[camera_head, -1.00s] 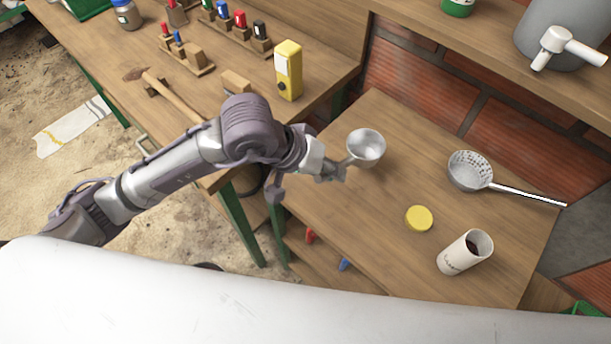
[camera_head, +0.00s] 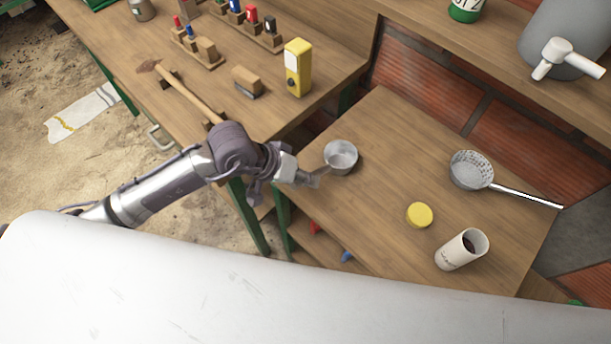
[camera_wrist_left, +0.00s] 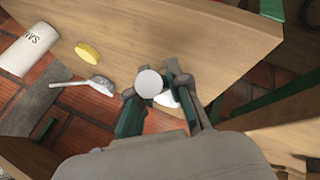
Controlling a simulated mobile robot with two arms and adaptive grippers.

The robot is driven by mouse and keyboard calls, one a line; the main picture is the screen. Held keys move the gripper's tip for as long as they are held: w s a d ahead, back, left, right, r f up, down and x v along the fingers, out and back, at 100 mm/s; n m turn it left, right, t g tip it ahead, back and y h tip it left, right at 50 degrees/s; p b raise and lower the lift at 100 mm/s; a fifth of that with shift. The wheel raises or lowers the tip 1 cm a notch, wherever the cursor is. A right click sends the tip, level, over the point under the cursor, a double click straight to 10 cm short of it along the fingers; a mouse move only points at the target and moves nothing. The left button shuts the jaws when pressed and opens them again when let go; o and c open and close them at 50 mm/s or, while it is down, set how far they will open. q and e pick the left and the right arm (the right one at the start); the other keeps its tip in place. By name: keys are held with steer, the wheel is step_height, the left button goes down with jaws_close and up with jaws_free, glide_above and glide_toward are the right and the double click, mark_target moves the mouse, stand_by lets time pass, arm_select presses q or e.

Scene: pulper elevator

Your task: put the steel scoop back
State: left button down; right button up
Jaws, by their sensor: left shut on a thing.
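The steel scoop (camera_head: 341,157), a small round silver cup with a short handle, is at the left part of the lower wooden table in the head view. My left gripper (camera_head: 312,179) is shut on its handle, on the cup's left side. I cannot tell how high the cup is above the tabletop. In the left wrist view, my left gripper's dark green fingers (camera_wrist_left: 158,97) are around a pale piece of the scoop (camera_wrist_left: 149,83), and the rest is hidden. My right gripper is not in view.
The lower table (camera_head: 400,150) holds a strainer (camera_head: 470,171) with a long handle, a yellow lid (camera_head: 419,214) and a white open canister (camera_head: 460,250).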

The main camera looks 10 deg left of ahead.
arm_select(q)
steer(key=shift+f, duration=0.15)
steer(key=c, duration=1.2)
jaws_free()
steer(key=shift+o, duration=0.4)
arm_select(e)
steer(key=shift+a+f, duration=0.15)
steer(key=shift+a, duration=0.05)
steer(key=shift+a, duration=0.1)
arm_select(q)
steer(key=shift+r, duration=0.3)
steer(key=b+v, duration=0.2)
steer(key=v, duration=0.9)
steer(key=shift+s+a+r, duration=0.2)
steer(key=shift+a+r, duration=0.05)
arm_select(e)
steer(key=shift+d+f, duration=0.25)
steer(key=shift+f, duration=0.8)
